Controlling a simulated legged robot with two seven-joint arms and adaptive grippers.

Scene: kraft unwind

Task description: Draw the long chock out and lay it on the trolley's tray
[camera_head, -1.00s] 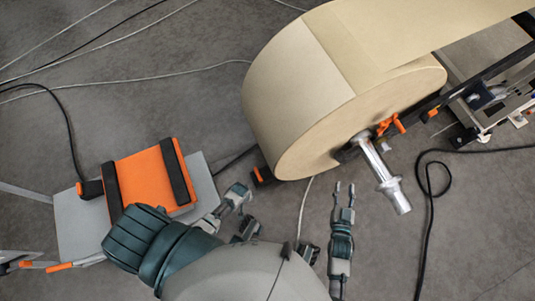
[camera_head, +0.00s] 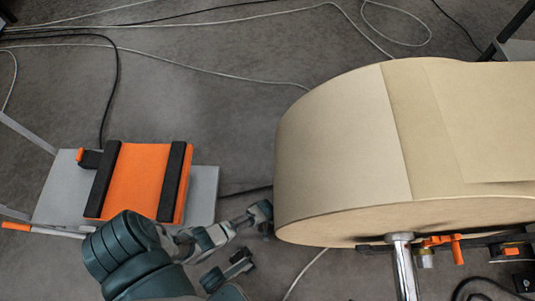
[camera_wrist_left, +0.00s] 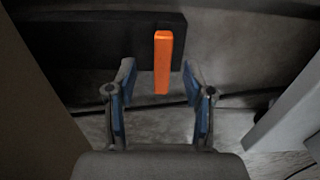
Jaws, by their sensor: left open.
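In the left wrist view, the long chock (camera_wrist_left: 95,52) is a black bar with an upright orange handle (camera_wrist_left: 162,62). My left gripper (camera_wrist_left: 159,72) is open. Its two fingers stand on either side of the handle's line, with no visible contact; the depth between them is hard to tell. In the head view my left gripper (camera_head: 264,212) is beside the lower left edge of the paper roll (camera_head: 340,150), and the chock is hidden there. The trolley's grey tray (camera_head: 203,190) is at the left, carrying an orange slab (camera_head: 138,180) with two black strips.
The roll fills the right side of the head view, with a metal shaft (camera_head: 404,270) at its front. Cables cross the floor behind the trolley. Grey tray shows around the slab.

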